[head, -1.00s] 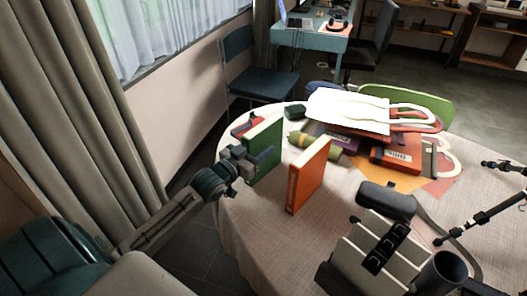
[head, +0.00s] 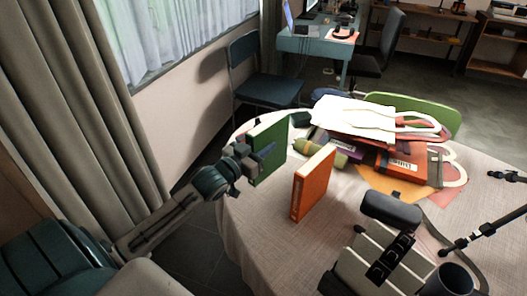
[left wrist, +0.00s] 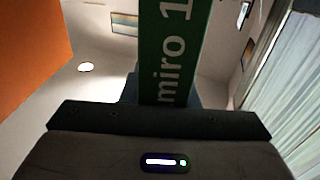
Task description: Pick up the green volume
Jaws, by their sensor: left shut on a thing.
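The green volume (head: 271,146) is upright near the left edge of the round table, in the head view. My left gripper (head: 262,158) is shut on it from the left side. In the left wrist view the volume's spine (left wrist: 172,50) rises between the jaws, with white lettering "miro 1" on it. Whether its lower edge touches the tabletop is hard to tell. My right gripper is not clearly in view.
An orange book (head: 313,183) stands upright just right of the green volume. Behind lie a green roll (head: 318,153), a white bag (head: 355,118) and a red-orange book (head: 402,163). A grey slatted object (head: 365,255) and a dark cup (head: 450,280) are at front right. The table's front middle (head: 270,235) is clear.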

